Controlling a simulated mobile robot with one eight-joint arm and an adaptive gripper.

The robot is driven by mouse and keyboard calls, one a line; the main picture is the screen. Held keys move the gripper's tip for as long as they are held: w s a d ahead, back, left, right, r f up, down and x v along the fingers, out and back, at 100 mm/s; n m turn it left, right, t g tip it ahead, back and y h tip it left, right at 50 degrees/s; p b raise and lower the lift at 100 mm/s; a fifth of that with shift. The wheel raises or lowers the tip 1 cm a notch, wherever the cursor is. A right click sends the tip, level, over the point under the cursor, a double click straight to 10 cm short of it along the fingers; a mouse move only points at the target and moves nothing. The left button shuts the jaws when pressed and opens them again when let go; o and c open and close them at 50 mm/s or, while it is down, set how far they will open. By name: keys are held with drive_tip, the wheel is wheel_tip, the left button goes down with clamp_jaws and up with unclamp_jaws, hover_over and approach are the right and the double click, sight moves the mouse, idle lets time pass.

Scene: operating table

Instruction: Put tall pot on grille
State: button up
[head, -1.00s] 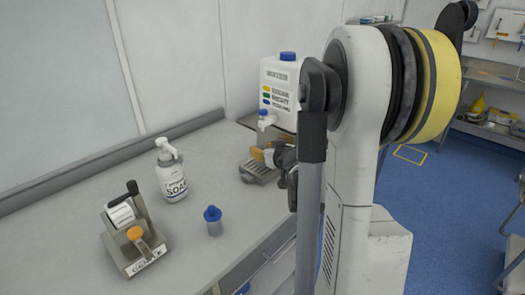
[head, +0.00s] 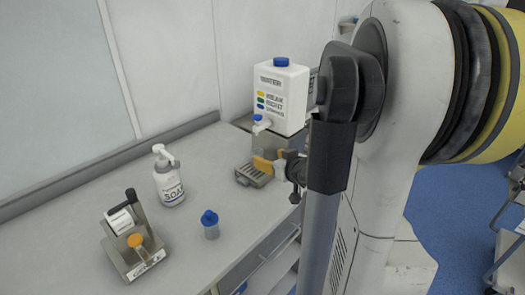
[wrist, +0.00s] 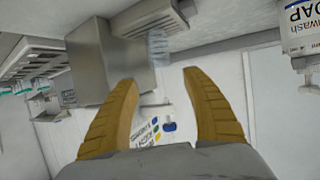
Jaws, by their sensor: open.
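My gripper (wrist: 160,78) is open, with its two orange-brown fingers apart and nothing between the tips. In the head view my gripper (head: 268,164) is beside the water dispenser's grille (head: 252,176), partly covering it. The wrist view is upside down: the grille (wrist: 148,18) is at the top. A clear, ribbed vessel (wrist: 158,48), which looks like the tall pot, appears upright on or at the edge of the grille, beyond the fingertips. Its exact contact is unclear. I cannot make it out in the head view.
The white water dispenser (head: 282,95) stands behind the grille. A soap bottle (head: 168,180), a small blue-lidded container (head: 210,226) and a metal device with a roll and crank (head: 132,240) stand on the grey counter (head: 90,205). The counter between them is clear.

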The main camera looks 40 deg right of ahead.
drive_tip(key=s+a+r+n+g+y, duration=0.1)
drive_tip(key=a+g+y, duration=0.1)
drive_tip(key=a, duration=0.9)
drive_tip(key=a+r+n+g+y, duration=0.1)
drive_tip(key=a+n+y, duration=0.1)
drive_tip(key=a, duration=0.8)
drive_tip(key=s+a+g, duration=0.3)
drive_tip(key=s+a, duration=0.7)
drive_tip(key=shift+s+a+r+n, duration=0.2)
drive_tip(key=shift+a+n, duration=0.1)
drive_tip(key=shift+d, duration=0.1)
